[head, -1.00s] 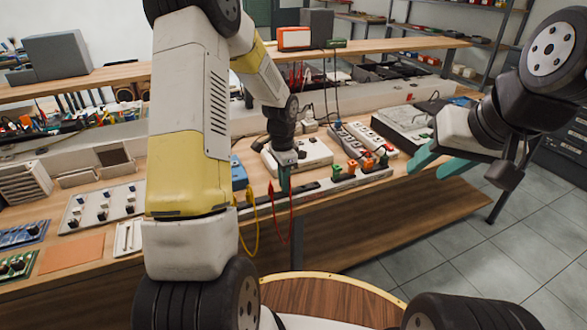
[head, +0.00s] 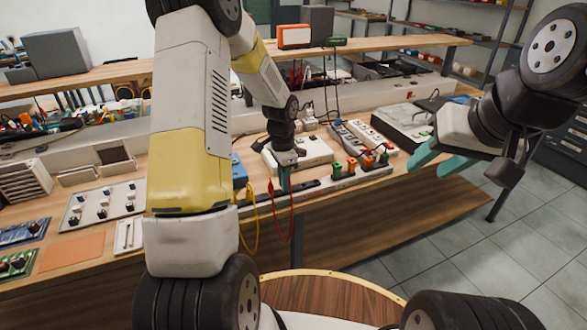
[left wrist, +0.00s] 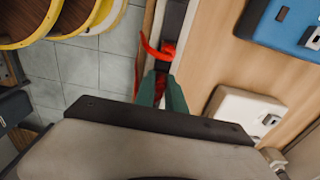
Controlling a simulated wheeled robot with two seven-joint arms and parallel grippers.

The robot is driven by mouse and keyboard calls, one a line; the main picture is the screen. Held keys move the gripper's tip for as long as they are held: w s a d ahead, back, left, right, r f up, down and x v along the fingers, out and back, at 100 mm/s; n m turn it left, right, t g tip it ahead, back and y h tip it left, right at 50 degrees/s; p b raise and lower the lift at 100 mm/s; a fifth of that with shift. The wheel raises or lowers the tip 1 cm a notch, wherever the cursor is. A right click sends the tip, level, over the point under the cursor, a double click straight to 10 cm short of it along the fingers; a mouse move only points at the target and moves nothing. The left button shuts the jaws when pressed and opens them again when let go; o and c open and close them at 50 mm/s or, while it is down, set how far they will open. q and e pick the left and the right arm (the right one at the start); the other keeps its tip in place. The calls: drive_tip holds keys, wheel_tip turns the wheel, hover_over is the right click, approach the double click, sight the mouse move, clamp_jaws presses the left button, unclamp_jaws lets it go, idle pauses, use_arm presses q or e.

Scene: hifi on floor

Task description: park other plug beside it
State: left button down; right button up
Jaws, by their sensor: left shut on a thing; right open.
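My left gripper (head: 285,182) is low over the front edge of the bench and shut on the red plug end of a lead. In the left wrist view the red plug (left wrist: 160,52) shows at the green fingertips (left wrist: 161,92); part of it is hidden between them. The red lead (head: 291,225) hangs in a loop below the bench edge. A row of green and orange plugs, including an orange plug (head: 369,163), stands upright on a strip to the right of the left gripper. My right gripper (head: 440,160) is open, apart from the plugs, off the bench's right side.
A yellow lead (head: 256,225) hangs left of the red one. A blue box (head: 239,171) is left of the gripper. A white unit (head: 312,151) and power strips (head: 371,138) stand behind. The floor at right is clear.

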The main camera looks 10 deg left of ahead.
use_arm(q)
drive_tip(key=c, duration=1.3)
unclamp_jaws()
drive_tip(key=shift+r, duration=6.45)
